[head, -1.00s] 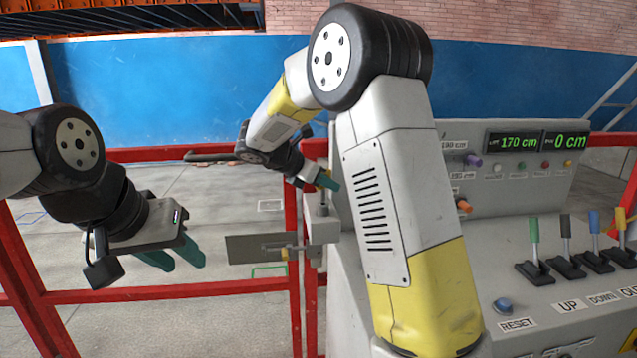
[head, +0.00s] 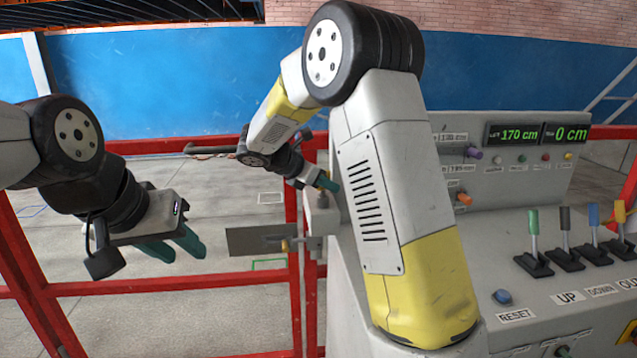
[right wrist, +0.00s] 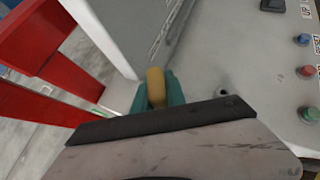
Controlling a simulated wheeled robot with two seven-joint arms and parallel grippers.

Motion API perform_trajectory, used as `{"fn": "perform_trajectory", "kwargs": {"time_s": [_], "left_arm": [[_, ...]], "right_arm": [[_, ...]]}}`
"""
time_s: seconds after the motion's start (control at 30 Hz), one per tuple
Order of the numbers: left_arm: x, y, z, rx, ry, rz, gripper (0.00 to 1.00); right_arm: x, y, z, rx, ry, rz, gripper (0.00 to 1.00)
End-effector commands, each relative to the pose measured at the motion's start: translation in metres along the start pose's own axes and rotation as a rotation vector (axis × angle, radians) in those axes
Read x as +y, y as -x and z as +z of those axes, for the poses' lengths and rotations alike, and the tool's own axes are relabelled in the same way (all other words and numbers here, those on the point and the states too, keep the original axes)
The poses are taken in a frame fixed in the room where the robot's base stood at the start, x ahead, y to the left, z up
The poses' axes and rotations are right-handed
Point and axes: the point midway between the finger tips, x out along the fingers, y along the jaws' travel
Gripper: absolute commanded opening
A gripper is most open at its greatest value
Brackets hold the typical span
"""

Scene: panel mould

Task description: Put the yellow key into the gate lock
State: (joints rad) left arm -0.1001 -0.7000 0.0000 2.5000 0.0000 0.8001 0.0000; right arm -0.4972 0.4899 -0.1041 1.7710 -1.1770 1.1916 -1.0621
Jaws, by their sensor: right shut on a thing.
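The yellow key (right wrist: 156,86) shows in the right wrist view as a rounded yellow end between the teal fingers of my right gripper (right wrist: 160,92). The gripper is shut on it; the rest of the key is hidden. In the head view my right gripper (head: 326,183) is just above a grey box (head: 322,222) at the gate post, which looks like the gate lock. I cannot tell whether the key touches it. A grey latch plate (head: 255,240) with a brass bolt is left of the box. My left gripper (head: 196,243) hangs empty at the left, its fingers slightly apart.
Red gate rails (head: 160,285) run across the left and middle. The grey control console (head: 460,245) with levers, buttons and green displays fills the right, close to my right arm. A round hole (right wrist: 222,92) shows in the grey surface right of the fingers. Floor beyond the rails is clear.

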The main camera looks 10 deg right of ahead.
Motion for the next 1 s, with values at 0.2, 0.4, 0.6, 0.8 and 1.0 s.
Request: {"fn": "perform_trajectory", "kwargs": {"time_s": [0.2,0.4,0.6,0.8,1.0], "left_arm": [[0.0,0.0,0.0,0.0,0.0,0.0,0.36],[0.0,0.0,0.0,0.0,0.0,0.0,0.36],[0.0,0.0,0.0,0.0,0.0,0.0,0.36],[0.0,0.0,0.0,0.0,0.0,0.0,0.36],[0.0,0.0,0.0,0.0,0.0,0.0,0.36]], "right_arm": [[0.0,-0.004,-0.005,0.0,0.002,-0.001,0.0],[0.0,-0.006,-0.007,-0.001,0.001,-0.001,0.24],[0.0,-0.005,-0.007,-0.001,0.001,0.0,0.41],[0.0,-0.004,-0.007,0.0,0.001,0.0,0.41],[0.001,0.019,-0.007,-0.001,0.0,0.005,0.41]]}}
